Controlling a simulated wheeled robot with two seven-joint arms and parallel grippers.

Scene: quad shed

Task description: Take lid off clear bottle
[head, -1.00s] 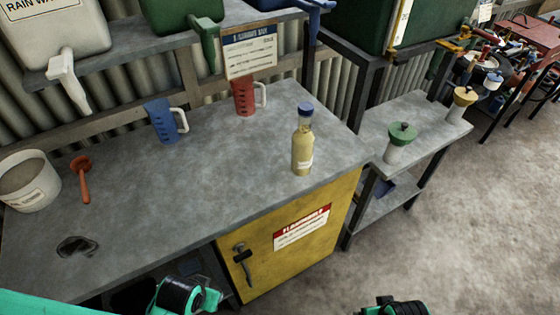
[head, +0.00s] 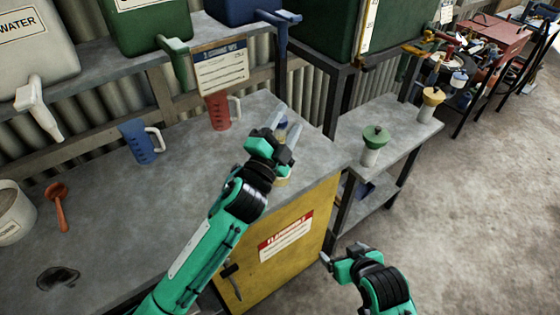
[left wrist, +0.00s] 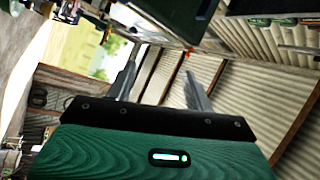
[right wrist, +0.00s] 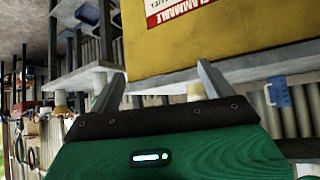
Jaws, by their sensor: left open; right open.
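The clear bottle with yellowish contents (head: 282,182) stands on the grey workbench near its right end. Its blue lid (head: 283,121) shows on top. My left gripper (head: 287,122) is open and overlaps the bottle in the head view, hiding most of its body. The lid appears between the fingers there, but the left wrist view shows no bottle between them, only wall and window beyond. My right gripper (head: 340,256) is open and empty, low in front of the yellow cabinet and apart from the bottle.
A red jug (head: 218,112) and a blue jug (head: 137,144) stand on the workbench (head: 130,215). A sign (head: 220,68) stands behind. The yellow cabinet (head: 318,205) is below. A side table (head: 400,135) holds green-topped (head: 375,138) and yellow-topped (head: 432,97) containers.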

